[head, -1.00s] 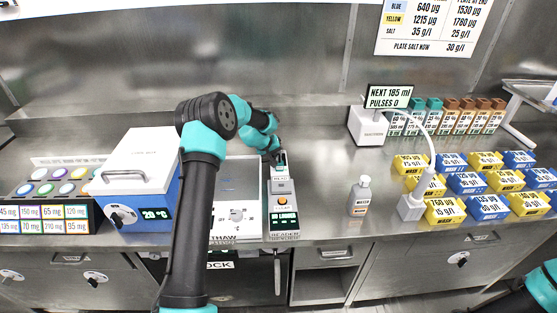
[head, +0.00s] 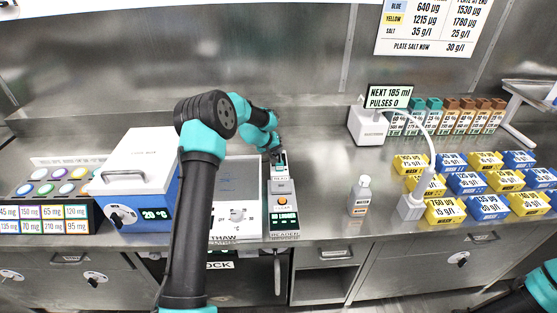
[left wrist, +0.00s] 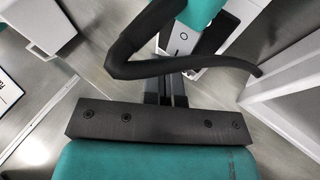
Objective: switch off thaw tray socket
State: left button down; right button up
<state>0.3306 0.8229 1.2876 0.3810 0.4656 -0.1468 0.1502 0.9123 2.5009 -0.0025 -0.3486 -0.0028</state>
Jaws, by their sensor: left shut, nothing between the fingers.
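The white thaw tray (head: 238,172), with "THAW" on its front, lies on the steel counter behind my left arm. My left gripper (head: 276,150) is beyond the black-and-grey reader unit (head: 283,206), near its far end. In the left wrist view the gripper (left wrist: 172,90) is shut and empty, partly hidden by a dark curved link. A white block with a small dark mark (left wrist: 181,37) shows beyond it; I cannot tell whether it is the socket. No socket switch can be made out in the head view. My right gripper is out of view.
A blue box with a white lid (head: 135,165) stands left of the tray. A small bottle (head: 361,196), a white dispenser (head: 368,126) and several yellow and blue blocks stand to the right. The counter between reader and bottle is clear.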

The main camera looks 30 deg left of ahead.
pick_arm(q)
jog(key=shift+w+a+r, duration=0.15)
jog(key=shift+w+r, duration=0.05)
jog(key=shift+r, duration=1.05)
jog(key=shift+w+a+r, duration=0.1)
jog(key=shift+w+r, duration=0.1)
jog(key=shift+r, duration=1.05)
